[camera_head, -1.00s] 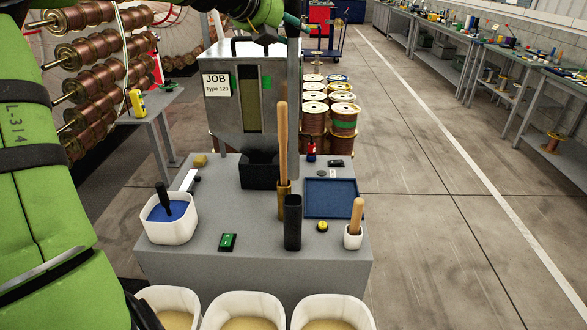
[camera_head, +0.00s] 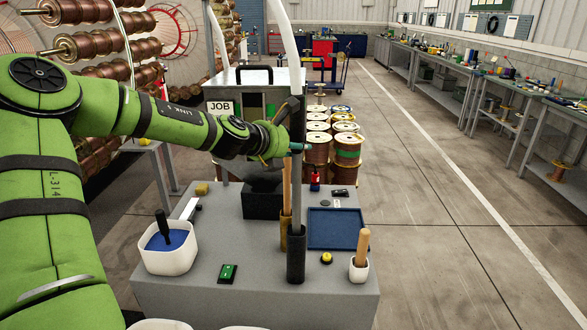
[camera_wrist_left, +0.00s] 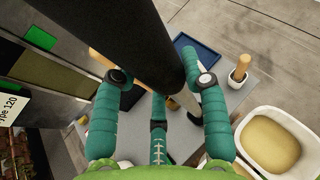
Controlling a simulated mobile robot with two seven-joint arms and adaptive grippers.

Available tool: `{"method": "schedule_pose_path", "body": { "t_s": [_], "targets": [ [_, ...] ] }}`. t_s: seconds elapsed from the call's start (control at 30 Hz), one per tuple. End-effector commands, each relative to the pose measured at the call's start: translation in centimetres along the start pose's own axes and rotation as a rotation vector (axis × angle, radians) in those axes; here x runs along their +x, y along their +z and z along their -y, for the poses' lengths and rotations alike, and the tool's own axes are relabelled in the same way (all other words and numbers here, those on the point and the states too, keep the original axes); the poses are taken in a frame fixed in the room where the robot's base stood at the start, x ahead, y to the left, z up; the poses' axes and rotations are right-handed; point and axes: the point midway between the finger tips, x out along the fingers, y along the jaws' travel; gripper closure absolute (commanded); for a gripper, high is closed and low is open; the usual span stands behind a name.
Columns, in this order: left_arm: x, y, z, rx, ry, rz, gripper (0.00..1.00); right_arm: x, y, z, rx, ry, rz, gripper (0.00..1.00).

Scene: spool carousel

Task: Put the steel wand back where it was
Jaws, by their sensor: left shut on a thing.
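The steel wand (camera_head: 296,190) stands close to upright, with a black grip (camera_head: 297,118) above its steel tube. My left gripper (camera_head: 290,146) is shut on the wand around the lower part of the grip. The wand's lower end meets the mouth of the upright black tube holder (camera_head: 296,262); how deep it goes is hidden. In the left wrist view the black grip (camera_wrist_left: 140,45) runs between the teal fingers of my left gripper (camera_wrist_left: 163,80), and a bit of steel shows below it. My right gripper is not in view.
A wooden-handled tool (camera_head: 286,185) stands close to the left of the wand. A blue tray (camera_head: 338,228), a white cup with a wooden handle (camera_head: 359,262) and a white tub (camera_head: 168,248) stand on the grey bench (camera_head: 240,292). The JOB cabinet (camera_head: 222,90) is behind.

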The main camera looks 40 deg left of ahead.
Motion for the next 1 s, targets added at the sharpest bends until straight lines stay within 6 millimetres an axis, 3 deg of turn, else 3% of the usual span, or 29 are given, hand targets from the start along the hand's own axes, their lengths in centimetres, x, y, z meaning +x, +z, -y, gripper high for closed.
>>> {"method": "schedule_pose_path", "body": {
  "t_s": [0.1,0.53,0.97,1.0],
  "targets": [
    [0.8,-1.8,-0.1,-0.003,0.000,0.003,1.00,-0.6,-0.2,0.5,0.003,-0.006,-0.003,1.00],
    [2.7,-6.1,-0.5,-0.001,0.000,0.003,1.00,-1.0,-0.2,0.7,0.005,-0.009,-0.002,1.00],
    [3.1,-6.8,-0.6,0.003,0.001,0.006,1.00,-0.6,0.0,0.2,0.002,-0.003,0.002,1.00],
    [3.0,-6.9,-0.6,0.002,0.001,0.002,0.44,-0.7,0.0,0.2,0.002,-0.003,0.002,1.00]
  ]
}}
